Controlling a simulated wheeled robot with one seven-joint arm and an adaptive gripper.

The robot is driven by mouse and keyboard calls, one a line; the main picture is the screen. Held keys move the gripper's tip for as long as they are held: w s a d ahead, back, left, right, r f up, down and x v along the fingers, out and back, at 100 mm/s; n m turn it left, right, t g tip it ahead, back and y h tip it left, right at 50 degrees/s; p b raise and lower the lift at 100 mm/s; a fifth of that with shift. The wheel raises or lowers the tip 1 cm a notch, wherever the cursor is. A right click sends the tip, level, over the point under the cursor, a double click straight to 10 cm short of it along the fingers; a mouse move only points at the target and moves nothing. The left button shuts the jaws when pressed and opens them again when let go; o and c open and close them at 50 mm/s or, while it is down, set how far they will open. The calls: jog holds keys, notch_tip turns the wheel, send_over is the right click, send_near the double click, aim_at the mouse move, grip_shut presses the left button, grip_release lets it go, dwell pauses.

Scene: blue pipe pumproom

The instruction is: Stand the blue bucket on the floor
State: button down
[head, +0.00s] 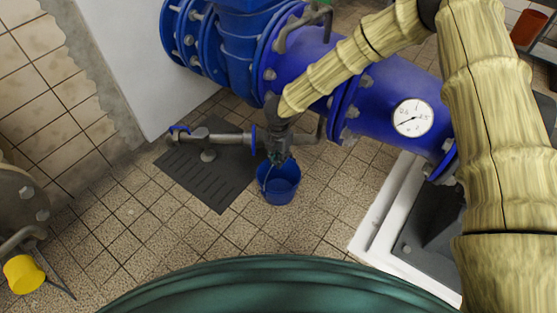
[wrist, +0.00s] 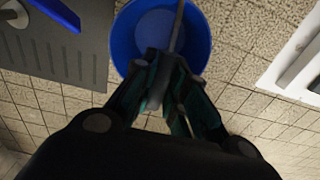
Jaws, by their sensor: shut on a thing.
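The blue bucket (head: 280,187) is upright and looks empty inside. In the head view it shows below my gripper (head: 277,158), near the right edge of a dark floor grate. In the wrist view the bucket (wrist: 143,38) lies just past the fingertips of my gripper (wrist: 165,85). The gripper is shut on the bucket's thin handle (wrist: 178,28), which runs up between the fingers. I cannot tell whether the bucket's base touches the tiles. Part of the rim is hidden by the fingers.
The dark grate (head: 208,170) lies left of the bucket, with a grey pipe and valve (head: 208,138) above it. A large blue pipe (head: 375,105) with a gauge runs behind. A white plinth (head: 385,215) stands at right. Tiled floor in front is clear.

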dwell(0.3)
jog(key=c, duration=1.4)
grip_release()
jog(key=shift+c, duration=0.2)
notch_tip(320, 180, up, 8)
jog(key=p, duration=0.3)
jog(key=shift+f+p, duration=0.15)
jog(key=shift+p, duration=0.25)
jog(key=shift+f, duration=0.1)
